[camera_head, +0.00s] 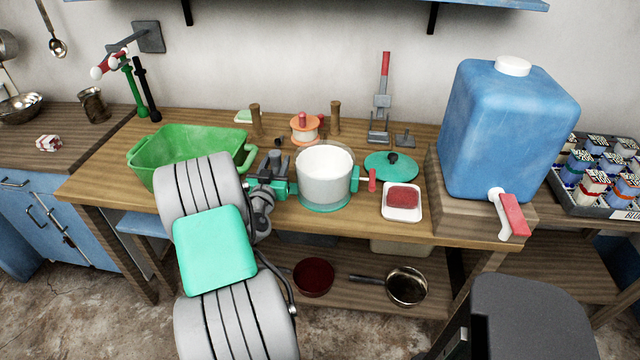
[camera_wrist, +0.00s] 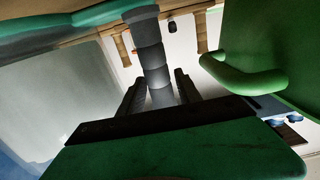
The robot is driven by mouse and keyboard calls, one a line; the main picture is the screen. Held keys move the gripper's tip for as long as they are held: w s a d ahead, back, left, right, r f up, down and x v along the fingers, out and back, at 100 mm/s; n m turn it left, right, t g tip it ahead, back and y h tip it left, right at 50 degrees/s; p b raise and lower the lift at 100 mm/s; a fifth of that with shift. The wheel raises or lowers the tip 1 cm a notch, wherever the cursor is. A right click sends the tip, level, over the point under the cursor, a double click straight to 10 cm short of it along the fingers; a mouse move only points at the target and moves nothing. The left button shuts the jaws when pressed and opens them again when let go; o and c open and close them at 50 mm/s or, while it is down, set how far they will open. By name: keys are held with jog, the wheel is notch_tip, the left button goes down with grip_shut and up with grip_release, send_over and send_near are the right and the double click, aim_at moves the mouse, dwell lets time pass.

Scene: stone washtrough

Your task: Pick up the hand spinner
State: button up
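The hand spinner (camera_head: 326,187) stands upright on the wooden table in the head view. It is a clear drum with white contents, a teal base and a red handle on its right side. What looks like its clear wall fills the left of the wrist view (camera_wrist: 55,95). My gripper (camera_head: 270,176) is at the drum's left side. Contact with the grip cannot be made out.
A green basin (camera_head: 190,150) stands close on the left. A teal lid (camera_head: 378,166), a white tray of red stuff (camera_head: 402,212) and a blue water tank (camera_head: 505,130) are to the right. An orange-rimmed spool (camera_head: 304,128) and wooden pegs (camera_head: 335,118) stand behind.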

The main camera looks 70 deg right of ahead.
grip_shut()
dwell(0.8)
jog(key=shift+r, duration=0.1)
